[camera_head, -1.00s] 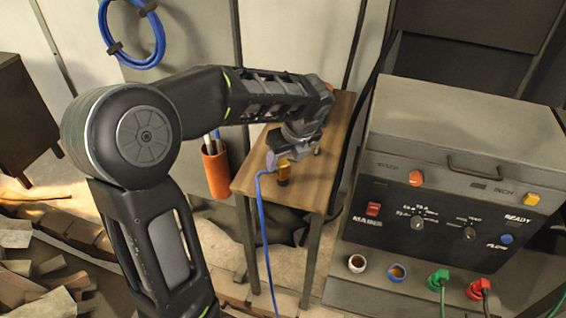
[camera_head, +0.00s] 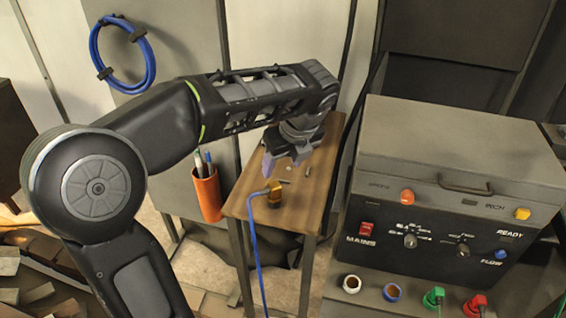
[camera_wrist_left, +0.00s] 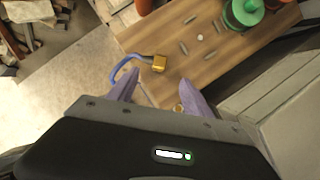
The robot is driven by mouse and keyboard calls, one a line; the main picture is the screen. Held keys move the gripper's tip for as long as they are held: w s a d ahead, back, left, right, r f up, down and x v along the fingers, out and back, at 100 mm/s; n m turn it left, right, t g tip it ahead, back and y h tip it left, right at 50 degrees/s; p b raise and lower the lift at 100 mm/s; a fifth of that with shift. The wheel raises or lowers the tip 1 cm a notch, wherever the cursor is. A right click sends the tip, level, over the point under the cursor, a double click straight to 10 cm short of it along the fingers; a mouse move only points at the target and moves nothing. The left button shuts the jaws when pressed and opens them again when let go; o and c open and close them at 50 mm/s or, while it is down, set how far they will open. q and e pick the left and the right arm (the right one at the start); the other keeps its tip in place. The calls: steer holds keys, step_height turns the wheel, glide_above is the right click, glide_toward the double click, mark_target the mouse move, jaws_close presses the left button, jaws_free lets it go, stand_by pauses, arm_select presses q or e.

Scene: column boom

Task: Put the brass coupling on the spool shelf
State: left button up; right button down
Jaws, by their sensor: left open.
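The brass coupling (camera_head: 274,190) is a yellow-gold piece on the end of a blue hose (camera_head: 258,245). It rests on the wooden spool shelf (camera_head: 322,160), close to its front left edge. In the left wrist view the coupling (camera_wrist_left: 159,63) lies on the shelf (camera_wrist_left: 222,70) beyond the fingertips, with the hose bending away to the left. My left gripper (camera_head: 284,160) is open and empty behind and above the coupling, apart from it. Its two purple fingers also show in the left wrist view (camera_wrist_left: 157,82). My right gripper is out of view.
A green spool (camera_wrist_left: 243,12) stands at the shelf's far side. Small grey pieces (camera_wrist_left: 184,48) lie loose between it and the coupling. An orange cup with pens (camera_head: 206,194) hangs left of the shelf. A control box (camera_head: 450,200) stands close on the right.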

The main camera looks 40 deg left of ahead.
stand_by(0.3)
arm_select(q)
steer(key=d+f+n+h, duration=0.1)
steer(key=d+f, duration=0.2)
steer(key=f, duration=0.1)
steer(key=w+d+f+n+h, duration=0.1)
steer(key=d+f, duration=0.1)
steer(key=f, duration=0.3)
steer(key=d+f+n+h, duration=0.1)
steer(key=d+f, duration=0.2)
steer(key=f, duration=0.2)
steer(key=shift+w+d+g, duration=0.3)
steer(key=s+d+f+n+h, duration=0.3)
steer(key=d+f+n, duration=0.2)
steer(key=d+f, duration=0.55)
steer(key=s+d+f+n+h, duration=0.1)
steer(key=s+d+f+n, duration=0.3)
steer(key=s+f+n, duration=0.4)
steer(key=s+d+f+n+h, duration=0.1)
steer(key=s+d+f+n, duration=0.3)
steer(key=s+f+n, duration=0.5)
steer(key=shift+s+f+g, duration=0.15)
steer(key=shift+f+g, duration=0.25)
steer(key=shift+f, duration=0.25)
